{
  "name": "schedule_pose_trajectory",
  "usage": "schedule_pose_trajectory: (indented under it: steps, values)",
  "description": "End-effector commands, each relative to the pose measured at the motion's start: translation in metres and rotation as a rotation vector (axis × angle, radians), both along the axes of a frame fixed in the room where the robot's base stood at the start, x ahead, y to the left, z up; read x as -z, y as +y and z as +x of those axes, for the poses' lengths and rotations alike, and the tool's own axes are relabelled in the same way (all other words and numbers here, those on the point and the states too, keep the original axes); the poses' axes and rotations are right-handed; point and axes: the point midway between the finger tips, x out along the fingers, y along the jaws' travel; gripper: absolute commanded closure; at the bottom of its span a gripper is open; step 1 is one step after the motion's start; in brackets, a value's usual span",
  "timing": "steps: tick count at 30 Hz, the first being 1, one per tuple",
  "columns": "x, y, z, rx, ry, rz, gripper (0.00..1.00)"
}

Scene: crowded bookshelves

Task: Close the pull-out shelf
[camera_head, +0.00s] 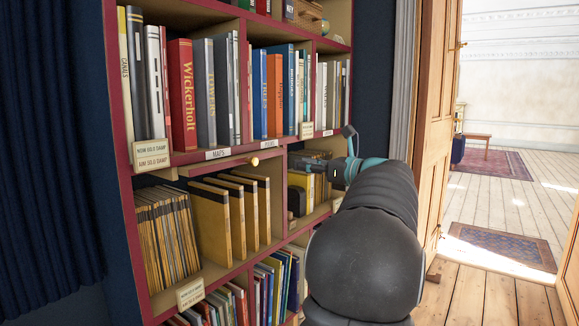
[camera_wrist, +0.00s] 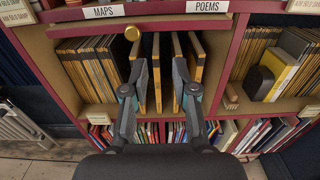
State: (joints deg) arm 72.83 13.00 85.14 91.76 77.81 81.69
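The pull-out shelf (camera_head: 222,164) is a thin wooden board with a round brass knob (camera_head: 254,162), just under the "MAPS" label. It appears to stick out slightly from the bookcase; how far is hard to tell. In the wrist view the shelf's front edge (camera_wrist: 85,27) runs across the top, with the knob (camera_wrist: 132,33) left of centre. My gripper (camera_wrist: 160,78) is open and empty, its two dark fingers apart, below and a little right of the knob in that view.
Brown folders (camera_head: 210,215) stand in the compartment under the shelf. Books (camera_head: 183,95) fill the row above, and more (camera_head: 275,280) stand below. A red upright (camera_wrist: 232,60) divides the compartments. An open wooden door (camera_head: 437,120) and clear floor (camera_head: 500,200) lie to the right.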

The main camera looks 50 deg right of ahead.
Motion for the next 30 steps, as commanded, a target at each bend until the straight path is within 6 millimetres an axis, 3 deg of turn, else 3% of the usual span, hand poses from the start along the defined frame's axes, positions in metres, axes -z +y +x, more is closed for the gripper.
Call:
schedule_pose_trajectory:
  steps: [2,6,13,30]
  values:
    - [0.008,0.014,-0.006,0.000,-0.002,-0.006,0.48]
    - [0.006,0.036,-0.013,0.000,-0.001,-0.005,0.48]
    - [-0.001,0.047,-0.007,-0.001,0.000,0.000,0.48]
    - [0.000,0.055,0.092,-0.002,0.000,0.001,0.48]
